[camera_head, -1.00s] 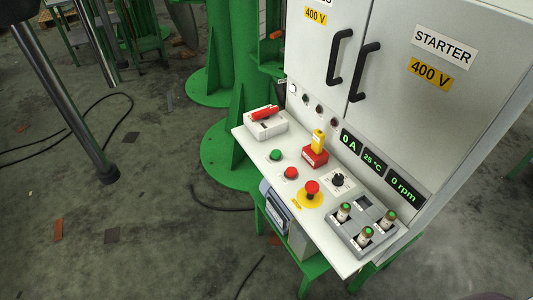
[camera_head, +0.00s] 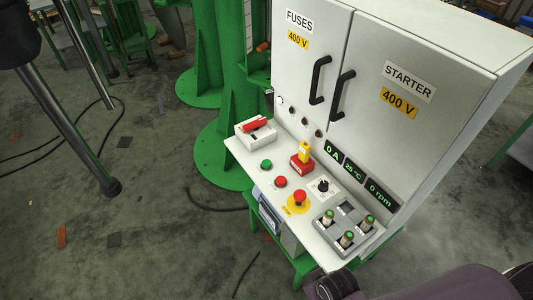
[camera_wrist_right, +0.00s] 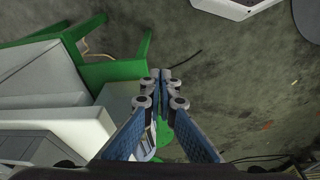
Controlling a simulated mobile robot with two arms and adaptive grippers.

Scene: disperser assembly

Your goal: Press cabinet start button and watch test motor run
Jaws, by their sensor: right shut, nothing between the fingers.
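The cabinet (camera_head: 345,20) stands at the right of the head view with its doors shut. On its sloping panel are a green button (camera_head: 266,164), a red button (camera_head: 281,181) and a red mushroom button (camera_head: 299,197) on a yellow disc. The displays (camera_head: 358,177) read 0 A, 25 °C and 0 rpm. A grey-blue motor-like unit (camera_head: 268,215) sits under the panel, partly hidden. My right gripper (camera_wrist_right: 162,77) is shut and empty in the right wrist view, apart from the panel buttons. My left gripper is not in view.
The panel also carries a red-handled switch (camera_head: 256,125), a yellow-and-red device (camera_head: 302,160), a black knob (camera_head: 323,186) and a grey tray (camera_head: 327,222) with green-topped pieces. A green column (camera_head: 230,80) stands behind.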

